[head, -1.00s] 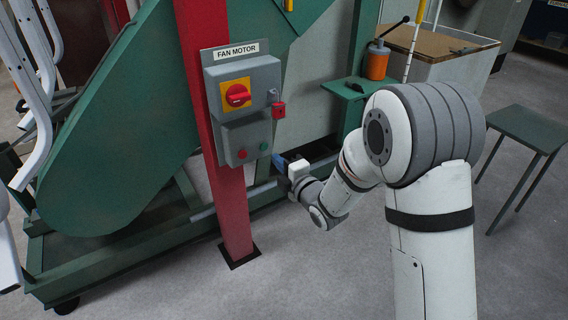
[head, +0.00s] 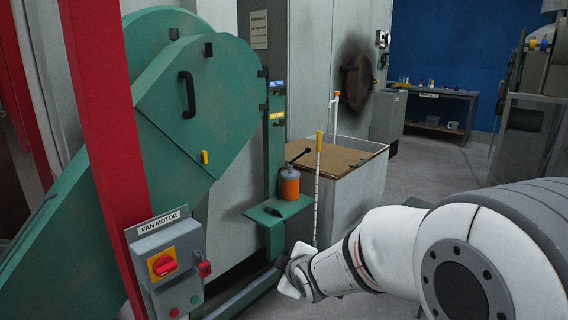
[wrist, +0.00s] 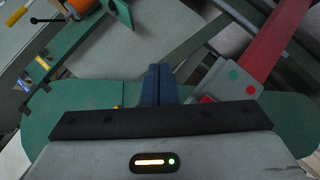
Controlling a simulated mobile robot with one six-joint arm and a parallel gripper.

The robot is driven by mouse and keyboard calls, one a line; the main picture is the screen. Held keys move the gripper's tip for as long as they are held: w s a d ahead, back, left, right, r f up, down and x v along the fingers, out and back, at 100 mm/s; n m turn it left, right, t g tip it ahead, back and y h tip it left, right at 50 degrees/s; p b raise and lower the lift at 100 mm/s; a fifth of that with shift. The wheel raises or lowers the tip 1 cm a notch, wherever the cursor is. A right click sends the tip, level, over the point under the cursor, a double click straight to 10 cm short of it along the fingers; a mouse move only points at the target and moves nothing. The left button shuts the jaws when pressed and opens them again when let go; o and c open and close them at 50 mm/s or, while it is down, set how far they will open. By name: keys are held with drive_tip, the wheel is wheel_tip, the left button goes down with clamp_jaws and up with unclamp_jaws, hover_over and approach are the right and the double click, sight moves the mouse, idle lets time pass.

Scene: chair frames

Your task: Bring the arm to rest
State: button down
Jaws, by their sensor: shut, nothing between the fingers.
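My arm (head: 395,250) reaches in from the lower right of the head view. My gripper (wrist: 158,78) shows in the wrist view with its dark blue fingers together, shut and empty. In the head view the arm's end is low, right of the fan motor switch box (head: 167,262) and below the green shelf (head: 262,212); the fingers are not clear there. The switch box has a red knob on yellow, a red padlock (head: 205,269) at its right side, and red and green buttons.
A red post (head: 105,150) stands behind the switch box. An orange oil can (head: 289,184) stands on the green shelf. A bin with a brown top (head: 330,160) and a striped pole (head: 318,185) are close beyond my arm. Open floor (head: 465,165) lies farther back.

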drive_tip(key=s+d+r+m+g+h+p, duration=0.35)
drive_tip(key=s+d+r+m+p, duration=0.6)
drive_tip(key=r, duration=0.45)
drive_tip(key=s+d+r+m+g+p, duration=0.2)
drive_tip(key=s+r+p, duration=0.1)
drive_tip(key=s, duration=0.4)
drive_tip(key=s+d+r+m+g+p, duration=0.2)
drive_tip(key=s+d+r+m+p, duration=0.1)
drive_tip(key=s, duration=0.5)
drive_tip(key=shift+p+v, duration=0.85)
drive_tip(key=shift+p, duration=0.4)
drive_tip(key=shift+d+g, duration=0.1)
drive_tip(key=shift+g, duration=0.15)
